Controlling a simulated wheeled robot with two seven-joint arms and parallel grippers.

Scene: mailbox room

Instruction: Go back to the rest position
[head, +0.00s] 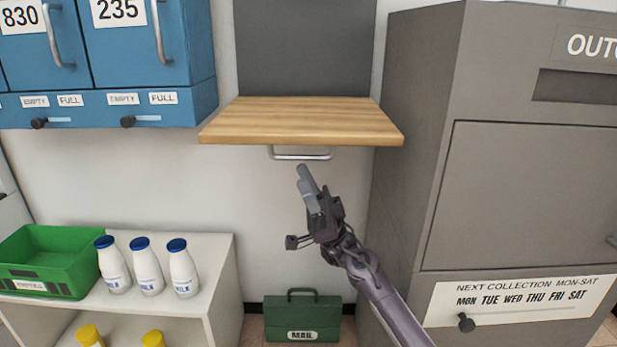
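My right gripper (306,184) is in the middle of the head view, its arm coming in from the lower right. Its fingers point up and slightly left, toward the metal handle (301,154) under the wooden shelf (300,122). A small gap shows between the fingertips and the handle in the picture. The fingers overlap from this side, so I cannot tell whether they are apart; I see nothing held. The wooden shelf lies flat, folded out from a dark grey panel (304,45). My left gripper is not in view.
Blue lockers (140,50) hang upper left. Below, a white shelf unit (213,262) holds a green crate (75,239) and white bottles (147,268). A green mail box (302,318) stands on the floor. A large grey outgoing-mail cabinet (520,200) fills the right.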

